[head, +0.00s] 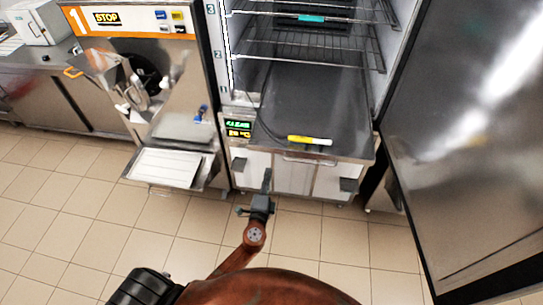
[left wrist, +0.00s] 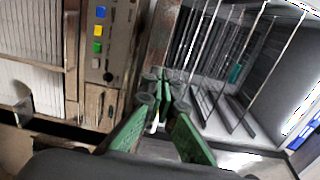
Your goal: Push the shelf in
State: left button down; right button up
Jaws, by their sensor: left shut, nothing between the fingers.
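The open freezer cabinet (head: 305,98) holds a wire shelf (head: 310,48) at its middle level. A second wire shelf (head: 310,10) is above, cut by the top edge of the head view. I cannot tell which shelf is meant. Wire shelves (left wrist: 232,50) also show at the right in the left wrist view. My left gripper (head: 267,174) is in front of the cabinet's lower front, appearing below the shelves and apart from them. Its green fingers (left wrist: 163,90) are shut and empty in the left wrist view. My right gripper is not in view.
The freezer door (head: 465,110) stands open at the right. A yellow marker (head: 309,140) lies on the cabinet's front ledge near a green display (head: 238,125). A steel machine (head: 150,80) with a protruding tray (head: 168,168) stands left. Tiled floor (head: 60,220) is clear.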

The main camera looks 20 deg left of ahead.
aim_at(273, 150)
pick_arm(q)
jog(key=p+x, duration=0.1)
jog(key=x, duration=0.8)
jog(key=shift+w+a, duration=0.15)
jog(key=shift+w, duration=0.1)
jog(key=shift+w+f, duration=0.1)
